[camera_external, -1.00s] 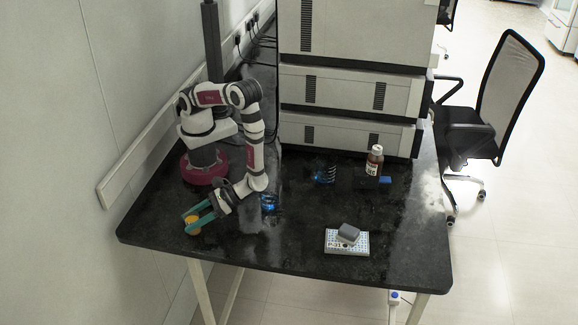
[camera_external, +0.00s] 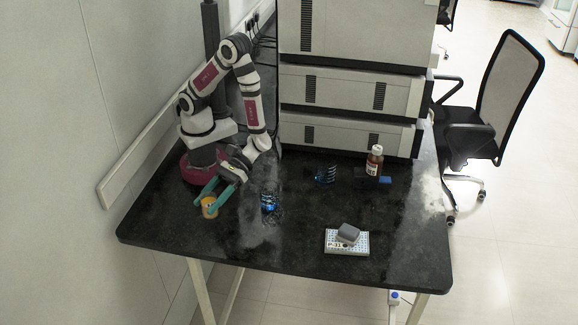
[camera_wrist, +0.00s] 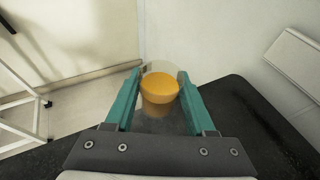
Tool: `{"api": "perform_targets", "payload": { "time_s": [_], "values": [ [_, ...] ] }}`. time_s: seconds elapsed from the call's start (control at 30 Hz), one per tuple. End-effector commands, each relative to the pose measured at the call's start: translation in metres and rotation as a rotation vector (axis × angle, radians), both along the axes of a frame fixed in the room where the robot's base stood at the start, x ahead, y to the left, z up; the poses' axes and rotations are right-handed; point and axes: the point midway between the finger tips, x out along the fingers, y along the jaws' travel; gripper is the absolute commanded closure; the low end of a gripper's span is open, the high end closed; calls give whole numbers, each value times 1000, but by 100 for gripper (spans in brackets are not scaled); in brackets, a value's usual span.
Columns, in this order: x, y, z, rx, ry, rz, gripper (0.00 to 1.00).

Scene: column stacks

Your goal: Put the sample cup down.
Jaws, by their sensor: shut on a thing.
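The sample cup (camera_external: 209,207) is a small clear cup with orange contents, over the table's left part near its left edge. My gripper (camera_external: 208,204), with two green fingers, is shut on it, one finger on each side. In the wrist view the cup (camera_wrist: 160,92) sits between the fingertips (camera_wrist: 160,80), its clear rim up and roughly upright. The external view does not clearly show whether its base touches the table or hangs above it.
The black table (camera_external: 290,255) is bare at front left. A blue coil-like item (camera_external: 269,203) stands right of my gripper, another (camera_external: 325,175) farther back. A brown bottle (camera_external: 374,161) stands by the instrument stack (camera_external: 345,90). A white box (camera_external: 346,246) bears a grey block (camera_external: 348,232).

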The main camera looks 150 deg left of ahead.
Motion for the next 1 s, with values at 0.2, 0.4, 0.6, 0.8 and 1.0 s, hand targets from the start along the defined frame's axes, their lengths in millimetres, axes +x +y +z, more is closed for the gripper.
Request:
{"api": "perform_targets", "payload": {
  "time_s": [0.2, 0.4, 0.6, 0.8, 1.0],
  "values": [
    [52, 90, 4, 0, 9, 532, 100],
    [61, 154, 2, 14, 29, 833, 100],
    [67, 201, -20, 17, 34, 890, 100],
    [75, 259, -56, 16, 33, 886, 100],
    [78, 279, -78, 16, 36, 880, 100]
  ]
}}
